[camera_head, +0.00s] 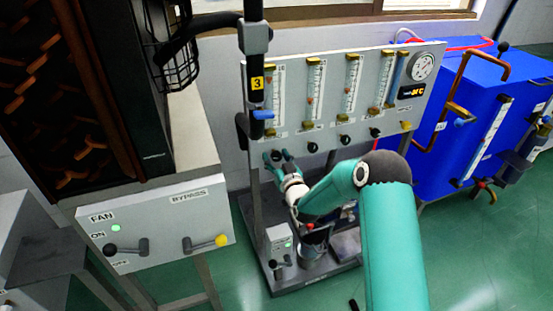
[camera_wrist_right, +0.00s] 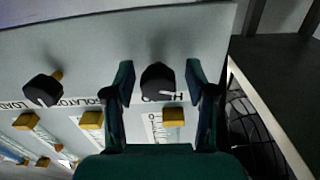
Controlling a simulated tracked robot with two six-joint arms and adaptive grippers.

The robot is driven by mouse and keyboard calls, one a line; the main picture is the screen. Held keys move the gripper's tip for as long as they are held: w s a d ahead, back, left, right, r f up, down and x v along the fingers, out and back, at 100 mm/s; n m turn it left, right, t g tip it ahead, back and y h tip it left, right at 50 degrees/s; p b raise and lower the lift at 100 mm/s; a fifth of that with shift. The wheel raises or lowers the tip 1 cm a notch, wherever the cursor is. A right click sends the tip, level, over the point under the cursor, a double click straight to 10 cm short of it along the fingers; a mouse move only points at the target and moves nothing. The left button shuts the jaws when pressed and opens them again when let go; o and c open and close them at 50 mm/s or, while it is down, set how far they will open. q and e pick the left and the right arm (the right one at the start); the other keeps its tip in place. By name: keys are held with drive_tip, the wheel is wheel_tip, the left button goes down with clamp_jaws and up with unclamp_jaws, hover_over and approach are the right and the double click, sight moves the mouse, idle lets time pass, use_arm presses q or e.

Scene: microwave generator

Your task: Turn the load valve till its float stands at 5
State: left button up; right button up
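The grey flow panel (camera_head: 288,135) carries a row of clear flow tubes with small floats, with black valve knobs below. My right gripper (camera_head: 277,157) is at the leftmost knob. In the right wrist view, where the panel appears inverted, the open fingers (camera_wrist_right: 158,85) stand on either side of a black knob (camera_wrist_right: 158,80), with gaps on both sides. Its label is partly hidden; an H shows. The LOAD label (camera_wrist_right: 14,104) is at the far left, beyond another black knob (camera_wrist_right: 42,90) outside the fingers. The load float's reading is too small to tell. My left gripper is not in view.
A round gauge (camera_head: 422,66) and small display sit at the panel's upper right. A blue tank (camera_head: 455,115) with copper pipes stands right. A FAN and BYPASS box (camera_head: 155,222) is at front left. A vertical pipe marked 3 (camera_head: 256,83) stands beside the panel.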

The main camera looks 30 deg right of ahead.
drive_tip(key=shift+s, duration=0.1)
drive_tip(key=v, duration=1.1)
drive_tip(key=shift+s+a, duration=0.25)
drive_tip(key=shift+s, duration=0.1)
drive_tip(key=shift+f, duration=0.15)
